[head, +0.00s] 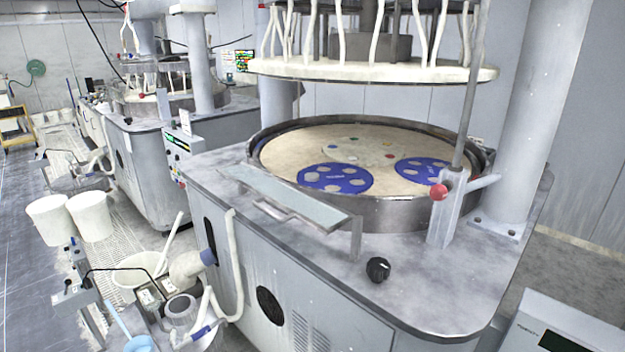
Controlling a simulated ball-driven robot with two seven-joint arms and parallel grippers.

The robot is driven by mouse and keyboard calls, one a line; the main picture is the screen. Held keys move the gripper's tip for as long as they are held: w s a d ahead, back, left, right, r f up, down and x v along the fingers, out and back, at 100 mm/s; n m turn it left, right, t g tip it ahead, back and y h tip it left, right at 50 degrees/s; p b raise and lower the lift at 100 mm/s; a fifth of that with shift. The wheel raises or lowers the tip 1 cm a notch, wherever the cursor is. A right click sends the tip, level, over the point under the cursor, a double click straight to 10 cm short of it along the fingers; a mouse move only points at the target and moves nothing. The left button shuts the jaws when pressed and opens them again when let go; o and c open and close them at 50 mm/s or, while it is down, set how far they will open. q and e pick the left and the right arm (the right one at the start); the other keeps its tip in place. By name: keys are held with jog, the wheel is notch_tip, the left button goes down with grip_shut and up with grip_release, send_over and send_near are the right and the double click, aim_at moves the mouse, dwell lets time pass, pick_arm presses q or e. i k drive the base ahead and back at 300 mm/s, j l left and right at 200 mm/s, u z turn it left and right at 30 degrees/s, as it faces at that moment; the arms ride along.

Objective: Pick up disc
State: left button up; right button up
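In the head view a round polishing platen (290,155) with a pale beige surface lies inside a metal rim on the near machine. Two blue discs lie flat on it: a left blue disc (337,179) near the front edge and a right blue disc (424,170) towards the right. Each has several pale round spots; I cannot tell whether these are holes or smaller discs set in it. A post partly covers the platen's right side. Neither of my grippers shows in this view.
A pale upper plate (370,71) with hoses hangs above the platen. A post with a red ball knob (438,192) stands at its front right. A flat metal shelf (285,195) runs along the front left rim. White buckets (90,216) stand on the floor at left.

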aim_at(311, 177)
jog(key=i+j, duration=0.8)
jog(key=j, duration=0.2)
jog(key=i+j+z, duration=0.5)
jog(key=j, duration=0.2)
jog(key=i+j+z, duration=0.1)
jog(key=j+z, duration=0.15)
jog(key=i+j+z, duration=0.1)
jog(key=j+z, duration=0.15)
jog(key=j, duration=0.3)
